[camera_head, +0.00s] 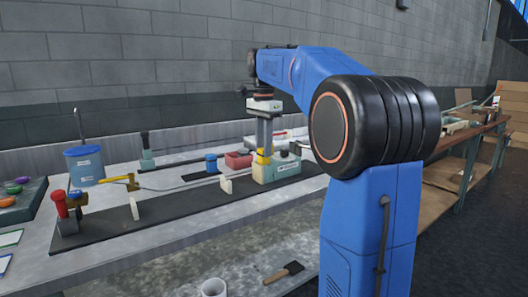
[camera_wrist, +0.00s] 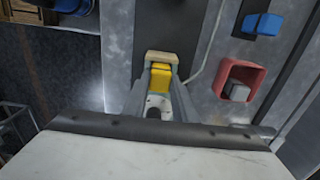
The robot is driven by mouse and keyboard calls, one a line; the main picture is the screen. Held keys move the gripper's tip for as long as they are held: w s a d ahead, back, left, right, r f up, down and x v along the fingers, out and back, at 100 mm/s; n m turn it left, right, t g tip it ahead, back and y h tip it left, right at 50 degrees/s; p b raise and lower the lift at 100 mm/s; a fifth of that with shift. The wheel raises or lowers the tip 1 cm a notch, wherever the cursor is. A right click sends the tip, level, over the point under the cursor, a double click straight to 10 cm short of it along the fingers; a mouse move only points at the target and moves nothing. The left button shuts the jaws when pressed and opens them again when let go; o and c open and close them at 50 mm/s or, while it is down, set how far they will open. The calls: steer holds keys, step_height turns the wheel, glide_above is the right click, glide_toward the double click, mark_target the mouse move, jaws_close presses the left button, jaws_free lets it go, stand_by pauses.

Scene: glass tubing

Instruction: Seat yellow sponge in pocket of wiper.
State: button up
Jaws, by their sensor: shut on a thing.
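The yellow sponge (camera_head: 263,156) is held between the fingers of my gripper (camera_head: 264,135), just over or against a pale grey-green block on the dark strip. In the wrist view the yellow sponge (camera_wrist: 160,76) sits between the two fingertips of my gripper (camera_wrist: 159,88), with a tan piece (camera_wrist: 159,57) at its far end. The grey-green block (camera_head: 268,175) stands under and beside the fingers. I cannot tell for sure which thing is the wiper, and its pocket is not clearly visible. The sponge's lower side is hidden.
A red open box (camera_wrist: 240,78) with a grey block in it and a blue piece (camera_head: 211,162) stand nearby. Pale upright plates (camera_head: 226,185) stand on the dark strip (camera_head: 180,210). A blue bucket (camera_head: 84,166) and a red-handled device (camera_head: 62,208) are at the left.

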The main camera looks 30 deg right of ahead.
steer(key=shift+f, duration=0.85)
steer(key=o, duration=1)
steer(key=shift+f, duration=0.1)
step_height(320, 180, up, 12)
steer(key=shift+r, duration=0.15)
